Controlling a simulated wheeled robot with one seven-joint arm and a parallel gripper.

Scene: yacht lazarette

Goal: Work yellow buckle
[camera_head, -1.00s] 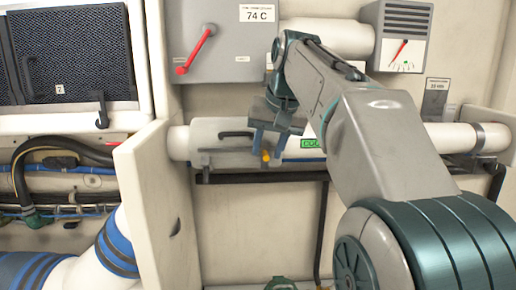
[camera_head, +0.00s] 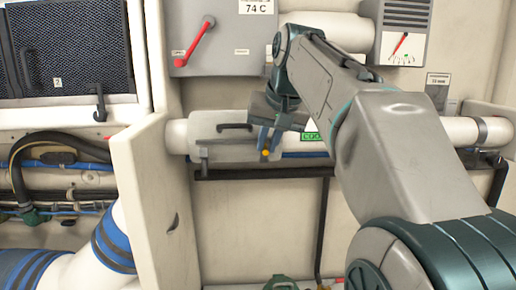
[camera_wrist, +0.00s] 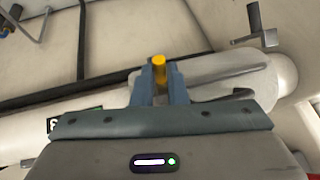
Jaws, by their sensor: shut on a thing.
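The yellow buckle (camera_head: 265,153) is a small yellow piece low on the front of a pale grey cover (camera_head: 222,147) around a white horizontal pipe. My gripper (camera_head: 268,143) is at the buckle, its two blue-grey fingers on either side of it. In the wrist view the yellow buckle (camera_wrist: 158,66) shows as a short yellow knob between the fingertips of my gripper (camera_wrist: 159,72), which are shut on it. The rest of the buckle is hidden by the fingers.
A black handle (camera_head: 234,127) sits on the cover just left of my gripper. A dark rail (camera_head: 290,173) runs below the pipe. A pale partition (camera_head: 150,200) stands at left. A grey box with a red lever (camera_head: 194,41) is above.

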